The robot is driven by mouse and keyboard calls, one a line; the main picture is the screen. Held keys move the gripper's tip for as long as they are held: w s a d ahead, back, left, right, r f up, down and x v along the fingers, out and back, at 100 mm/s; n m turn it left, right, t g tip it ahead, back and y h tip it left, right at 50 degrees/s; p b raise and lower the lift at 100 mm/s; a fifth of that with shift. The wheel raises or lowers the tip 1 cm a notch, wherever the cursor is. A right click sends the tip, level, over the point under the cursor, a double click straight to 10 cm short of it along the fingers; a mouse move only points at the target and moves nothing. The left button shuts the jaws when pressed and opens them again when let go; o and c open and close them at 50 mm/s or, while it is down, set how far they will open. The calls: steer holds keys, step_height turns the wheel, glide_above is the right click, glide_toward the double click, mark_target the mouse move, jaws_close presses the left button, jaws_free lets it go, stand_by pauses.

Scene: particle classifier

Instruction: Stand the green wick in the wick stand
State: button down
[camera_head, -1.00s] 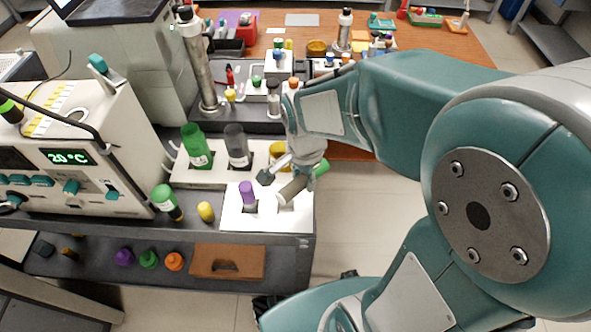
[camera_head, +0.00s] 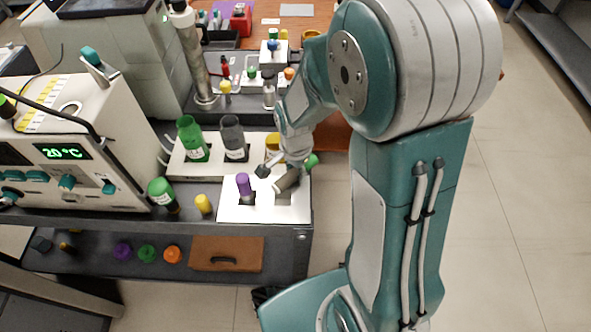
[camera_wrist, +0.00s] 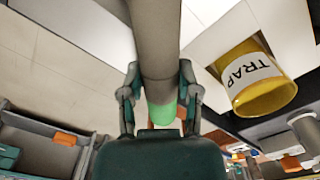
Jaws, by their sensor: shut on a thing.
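The green wick is a grey cylinder (camera_head: 286,181) with a green end (camera_head: 312,160). It is tilted, its grey end low over the right part of the white wick stand (camera_head: 236,213) and its green end up to the right. I cannot tell whether the grey end touches the stand. A purple-topped wick (camera_head: 243,184) stands in the stand's left part. My gripper (camera_head: 279,172) is shut on the green wick. In the wrist view, the fingers (camera_wrist: 160,97) clamp the grey shaft (camera_wrist: 157,45) near its green end (camera_wrist: 163,116).
A rack behind holds a green bottle (camera_head: 191,136), a grey bottle (camera_head: 233,137) and a yellow container marked TRAP (camera_wrist: 262,92). A yellow-capped item (camera_head: 203,204) and a green-capped bottle (camera_head: 161,191) stand left. The bench's right edge is close to the stand.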

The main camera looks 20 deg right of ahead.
steer(key=shift+f, duration=0.15)
steer(key=shift+c, duration=1.6)
jaws_free()
